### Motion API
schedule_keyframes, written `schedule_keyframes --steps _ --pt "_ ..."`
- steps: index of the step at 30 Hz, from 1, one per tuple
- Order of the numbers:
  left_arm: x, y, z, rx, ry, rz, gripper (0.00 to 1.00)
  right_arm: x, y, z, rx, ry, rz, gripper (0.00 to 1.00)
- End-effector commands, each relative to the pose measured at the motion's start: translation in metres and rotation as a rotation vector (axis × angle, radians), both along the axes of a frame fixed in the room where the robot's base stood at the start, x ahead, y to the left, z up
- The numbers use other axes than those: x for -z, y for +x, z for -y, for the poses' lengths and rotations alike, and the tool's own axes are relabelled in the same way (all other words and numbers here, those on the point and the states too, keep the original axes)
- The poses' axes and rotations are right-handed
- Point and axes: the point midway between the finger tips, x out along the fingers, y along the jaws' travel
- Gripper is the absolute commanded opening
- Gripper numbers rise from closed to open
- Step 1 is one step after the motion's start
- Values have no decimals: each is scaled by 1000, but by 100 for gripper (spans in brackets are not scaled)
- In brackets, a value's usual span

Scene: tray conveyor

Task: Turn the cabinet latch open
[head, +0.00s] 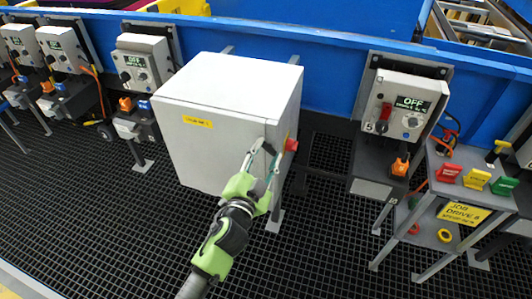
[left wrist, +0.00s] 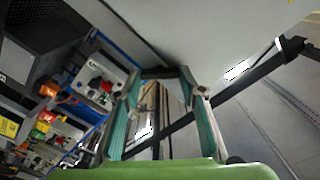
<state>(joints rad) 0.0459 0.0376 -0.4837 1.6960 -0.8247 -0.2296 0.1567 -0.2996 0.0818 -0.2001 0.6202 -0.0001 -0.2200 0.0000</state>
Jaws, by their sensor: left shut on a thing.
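The cabinet (head: 215,135) is a light grey box on legs, with a yellow label on its front. In the left wrist view the fingertips of the left gripper (left wrist: 163,76) close around a dark piece by the cabinet's pale face (left wrist: 210,30). The cabinet looks closed. My right gripper is in neither view.
A red knob (head: 291,144) sits on the cabinet's right side, close to the fingers. A control box (head: 405,105) reading OFF stands to the right, beside a grey stand (head: 440,205) with coloured parts. More control boxes (head: 145,60) stand at left. Black grating (head: 120,215) covers the floor.

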Motion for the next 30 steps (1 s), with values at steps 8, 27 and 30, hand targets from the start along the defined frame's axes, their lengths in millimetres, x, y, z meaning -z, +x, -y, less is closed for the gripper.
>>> schedule_keyframes --steps 8,27,30 --pt "1 0 1 1 253 82 16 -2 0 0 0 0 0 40" --pt "3 0 1 1 733 238 16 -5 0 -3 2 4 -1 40" --pt "3 0 1 1 774 251 16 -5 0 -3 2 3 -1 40"
